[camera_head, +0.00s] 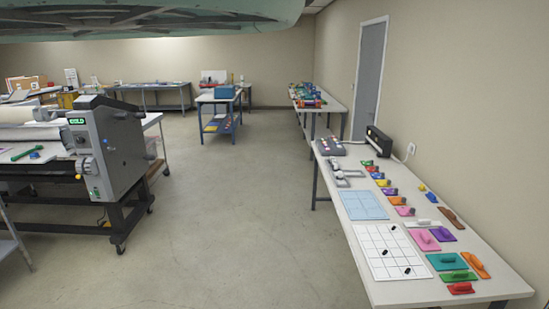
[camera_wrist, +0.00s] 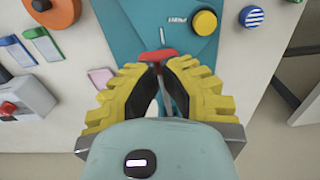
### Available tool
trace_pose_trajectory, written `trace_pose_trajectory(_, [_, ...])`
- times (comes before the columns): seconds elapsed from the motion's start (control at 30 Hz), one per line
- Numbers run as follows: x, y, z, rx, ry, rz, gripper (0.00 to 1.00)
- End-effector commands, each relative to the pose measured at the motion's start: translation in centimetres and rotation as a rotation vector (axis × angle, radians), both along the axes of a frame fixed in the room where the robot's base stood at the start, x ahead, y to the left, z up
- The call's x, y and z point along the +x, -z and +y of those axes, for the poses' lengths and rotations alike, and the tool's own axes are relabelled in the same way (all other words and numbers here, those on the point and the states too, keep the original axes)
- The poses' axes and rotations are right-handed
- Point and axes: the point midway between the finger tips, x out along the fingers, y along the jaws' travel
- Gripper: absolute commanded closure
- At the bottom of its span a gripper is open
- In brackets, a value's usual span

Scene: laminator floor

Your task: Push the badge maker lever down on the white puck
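Part of this is hidden behind the fingers. I cannot make out a white puck. The gripper is not visible in the head view.
In the wrist view, a yellow disc (camera_wrist: 205,23), a blue-striped disc (camera_wrist: 251,16) and an orange round part (camera_wrist: 55,12) lie around the teal panel. A red-buttoned box (camera_wrist: 25,97) is at left. In the head view, a long white table (camera_head: 440,293) stands right, a laminator (camera_head: 110,150) left, with clear floor between.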

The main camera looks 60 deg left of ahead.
Motion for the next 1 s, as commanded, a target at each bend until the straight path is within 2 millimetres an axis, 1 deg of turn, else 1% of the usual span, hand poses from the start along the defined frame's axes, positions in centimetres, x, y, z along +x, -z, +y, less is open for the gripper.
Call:
trace_pose_trajectory(0.03, [-0.1,0.5,-0.1,0.000,0.002,0.000,1.00])
trace_pose_trajectory(1.0, [-0.1,5.2,0.0,0.000,0.001,0.002,1.00])
